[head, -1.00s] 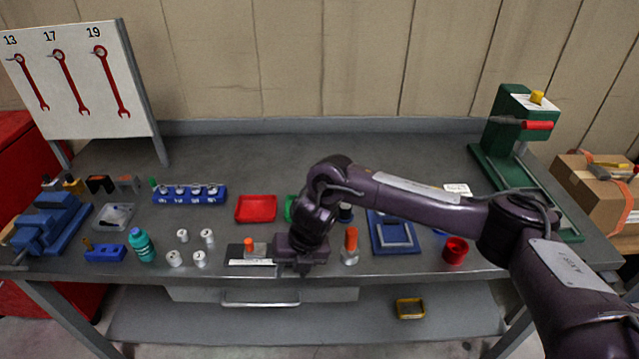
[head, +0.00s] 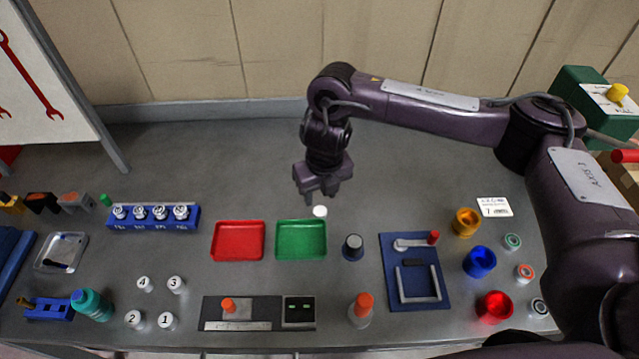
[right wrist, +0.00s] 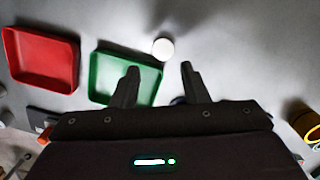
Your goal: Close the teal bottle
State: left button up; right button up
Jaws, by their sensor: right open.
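The teal bottle (head: 91,305) stands at the front left of the bench in the head view. Its top looks darker, and I cannot tell whether a lid sits on it. A small white round piece, perhaps a lid, (head: 320,211) lies on the bench just behind the green tray. My right gripper (head: 322,197) points down above the bench near this white piece. In the right wrist view the white piece (right wrist: 163,48) shows between and beyond the open, empty fingers (right wrist: 158,72). My left gripper is not in view.
A red tray (head: 237,241) and a green tray (head: 301,240) lie side by side. A blue rack (head: 154,218) and several numbered white cylinders (head: 166,321) stand left. A blue fixture board (head: 414,272) and coloured cups (head: 479,261) are right. The bench's back is clear.

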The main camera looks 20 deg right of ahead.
aim_at(320, 211)
jog(key=shift+w+d+r, duration=0.15)
jog(key=shift+r, duration=0.05)
jog(key=shift+s+r, duration=0.25)
jog(key=shift+s, duration=0.2)
jog(key=shift+f, duration=0.25)
jog(key=shift+w+f+b, duration=0.15)
jog(key=shift+f, duration=0.45)
jog(key=shift+w+f+b, duration=0.15)
jog(key=shift+f, duration=0.55)
jog(key=f, duration=0.1)
jog(key=f+p, duration=0.2)
jog(key=shift+w+f, duration=0.35)
jog(key=shift+f, duration=0.5)
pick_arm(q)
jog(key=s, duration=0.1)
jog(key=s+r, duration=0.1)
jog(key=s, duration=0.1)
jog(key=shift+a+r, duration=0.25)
